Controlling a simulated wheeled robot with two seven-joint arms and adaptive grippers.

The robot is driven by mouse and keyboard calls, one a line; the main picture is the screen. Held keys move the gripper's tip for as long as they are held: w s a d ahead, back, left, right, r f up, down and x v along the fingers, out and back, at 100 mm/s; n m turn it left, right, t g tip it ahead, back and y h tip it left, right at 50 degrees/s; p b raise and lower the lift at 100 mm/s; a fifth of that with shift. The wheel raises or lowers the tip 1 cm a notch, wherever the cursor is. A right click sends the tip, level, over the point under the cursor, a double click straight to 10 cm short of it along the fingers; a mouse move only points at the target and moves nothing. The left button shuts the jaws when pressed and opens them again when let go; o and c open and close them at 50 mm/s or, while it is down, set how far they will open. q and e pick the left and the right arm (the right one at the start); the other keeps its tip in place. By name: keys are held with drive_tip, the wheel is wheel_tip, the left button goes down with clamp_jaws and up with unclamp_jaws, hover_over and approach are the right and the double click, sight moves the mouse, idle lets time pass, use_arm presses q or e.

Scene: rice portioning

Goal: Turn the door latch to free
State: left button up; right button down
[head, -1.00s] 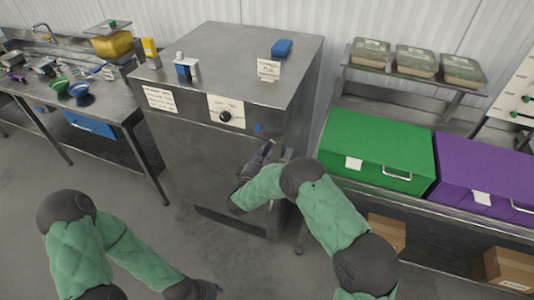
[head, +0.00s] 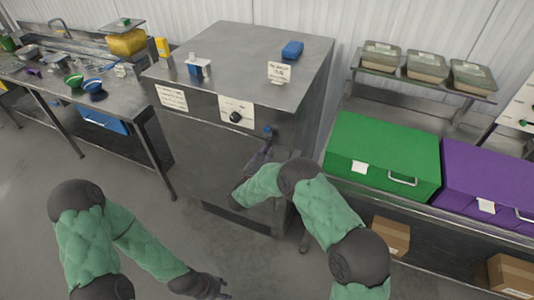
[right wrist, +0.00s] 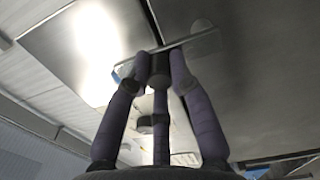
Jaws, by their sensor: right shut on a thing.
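The steel cabinet (head: 190,135) has a front door and a black dial (head: 235,117) on its upper panel. A small blue-tipped latch (head: 268,131) shows near the front's right edge in the head view. My right gripper (head: 266,150) is at the door just below it. In the right wrist view, my right gripper's dark fingers (right wrist: 160,62) are shut on a thin metal bar (right wrist: 204,37), which looks like the latch lever, with a blue bit at its left end. My left gripper (head: 221,292) hangs low over the floor, empty; its fingers are too small to read.
A green bin (head: 382,150) and a purple bin (head: 490,180) stand on a bench to the right, close to my right arm. A steel table (head: 125,105) with bowls is at the left. Floor before the cabinet is clear apart from my arms.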

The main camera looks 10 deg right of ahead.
drive_tip(key=shift+a, duration=0.1)
drive_tip(key=c, duration=1.4)
unclamp_jaws()
drive_tip(key=shift+o, duration=0.2)
drive_tip(key=v, duration=1.2)
drive_tip(key=shift+w+f, duration=0.1)
drive_tip(key=shift+f, duration=0.05)
